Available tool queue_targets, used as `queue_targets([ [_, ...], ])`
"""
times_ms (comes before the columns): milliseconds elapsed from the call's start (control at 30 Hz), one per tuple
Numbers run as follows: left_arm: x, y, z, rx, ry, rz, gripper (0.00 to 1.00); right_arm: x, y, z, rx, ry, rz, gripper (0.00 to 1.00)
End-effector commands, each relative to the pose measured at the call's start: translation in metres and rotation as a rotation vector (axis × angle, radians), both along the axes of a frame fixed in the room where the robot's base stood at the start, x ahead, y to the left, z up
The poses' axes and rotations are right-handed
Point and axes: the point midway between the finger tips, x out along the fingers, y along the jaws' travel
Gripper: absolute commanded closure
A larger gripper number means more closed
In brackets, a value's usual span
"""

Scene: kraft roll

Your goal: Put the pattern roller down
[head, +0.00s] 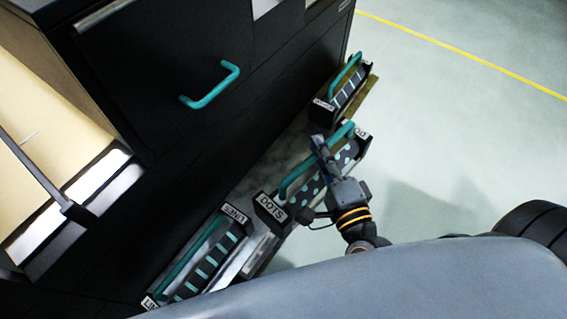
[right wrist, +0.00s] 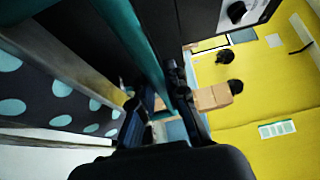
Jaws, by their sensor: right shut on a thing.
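The pattern roller is a dark cylinder with pale teal dots (head: 307,190), between end plates marked DOTS, with a long teal bar handle (head: 296,175). My right gripper (head: 319,146) is shut on this handle, toward its far end. In the right wrist view the handle (right wrist: 138,38) runs between the fingers (right wrist: 157,112), and the dotted roller (right wrist: 60,92) fills the left side. The roller is over or on a grey ledge (head: 262,172) at the foot of the black cabinet. I cannot tell whether it touches the ledge. My left gripper is out of view.
A LINES roller (head: 206,262) sits nearer on the ledge, and another striped roller (head: 347,92) sits at its far end. The black cabinet (head: 165,60) with a teal drawer handle (head: 212,88) rises on the left. Pale floor (head: 450,130) is open to the right.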

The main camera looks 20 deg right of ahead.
Motion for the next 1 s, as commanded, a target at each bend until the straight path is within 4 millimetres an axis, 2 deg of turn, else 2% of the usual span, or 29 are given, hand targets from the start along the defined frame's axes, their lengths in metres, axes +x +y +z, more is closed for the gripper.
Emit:
queue_targets([
  [33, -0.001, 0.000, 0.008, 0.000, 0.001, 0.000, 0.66, 0.002, 0.003, 0.008, 0.002, -0.010, 0.008, 1.00],
  [267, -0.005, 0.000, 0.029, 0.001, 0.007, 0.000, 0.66, 0.005, 0.022, 0.011, 0.008, -0.014, 0.049, 1.00],
  [600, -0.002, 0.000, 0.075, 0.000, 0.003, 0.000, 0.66, 0.006, 0.057, 0.012, 0.003, -0.011, 0.136, 1.00],
  [700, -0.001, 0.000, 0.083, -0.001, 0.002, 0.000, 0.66, 0.004, 0.064, 0.008, -0.002, -0.009, 0.154, 1.00],
  [867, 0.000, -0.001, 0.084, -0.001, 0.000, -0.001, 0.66, 0.006, 0.067, 0.001, -0.005, -0.007, 0.165, 1.00],
  [1000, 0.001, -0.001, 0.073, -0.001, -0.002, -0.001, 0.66, 0.022, 0.063, -0.009, -0.005, -0.011, 0.165, 1.00],
])
